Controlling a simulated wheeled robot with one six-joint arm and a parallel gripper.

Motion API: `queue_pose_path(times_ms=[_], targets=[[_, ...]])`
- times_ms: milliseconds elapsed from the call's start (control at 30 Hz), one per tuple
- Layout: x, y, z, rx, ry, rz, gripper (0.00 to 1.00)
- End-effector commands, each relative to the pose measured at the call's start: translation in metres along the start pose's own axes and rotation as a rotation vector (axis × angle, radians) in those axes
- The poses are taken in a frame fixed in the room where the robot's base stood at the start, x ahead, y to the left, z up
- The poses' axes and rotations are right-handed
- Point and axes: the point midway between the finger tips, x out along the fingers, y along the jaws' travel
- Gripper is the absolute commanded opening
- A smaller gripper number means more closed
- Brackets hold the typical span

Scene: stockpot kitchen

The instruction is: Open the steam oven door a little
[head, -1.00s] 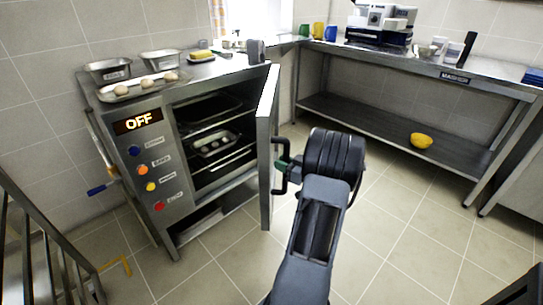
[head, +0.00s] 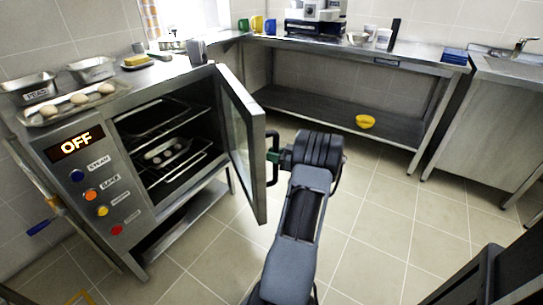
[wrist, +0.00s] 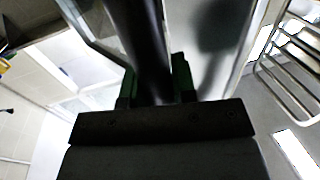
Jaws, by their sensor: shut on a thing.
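The steam oven (head: 95,160) stands at the left in the head view, its display reading OFF. Its door (head: 240,143) is swung open, hinged on the right side, and the racks and a muffin tray (head: 166,152) inside show. My gripper (head: 279,158) is at the outer side of the door, shut on the dark door handle (head: 272,150). In the wrist view, the handle (wrist: 140,45) runs as a dark bar between the green fingers (wrist: 155,88) of my gripper. The fingertips' contact is partly hidden behind the gripper body.
A tray of eggs (head: 78,103) and metal pans (head: 92,69) sit on the oven top. A steel table (head: 350,55) with a yellow bowl (head: 365,121) on its lower shelf stands behind. A sink counter (head: 495,120) is at the right.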

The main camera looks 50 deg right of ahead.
Motion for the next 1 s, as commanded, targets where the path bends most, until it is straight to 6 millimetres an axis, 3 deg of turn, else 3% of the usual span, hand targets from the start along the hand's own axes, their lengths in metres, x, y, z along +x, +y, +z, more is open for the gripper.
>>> queue_pose_path(times_ms=[67,100,333,667,767,1000], targets=[[-0.003,-0.001,0.003,0.008,-0.003,0.001,0.00],[-0.003,-0.001,0.003,0.008,-0.003,0.001,0.28],[0.001,-0.002,0.002,0.004,-0.002,-0.003,0.50],[-0.004,-0.001,0.000,0.001,-0.001,-0.003,0.51],[-0.016,-0.001,-0.001,0.001,-0.001,-0.001,0.51],[-0.065,-0.001,-0.001,0.003,-0.001,-0.001,0.51]])
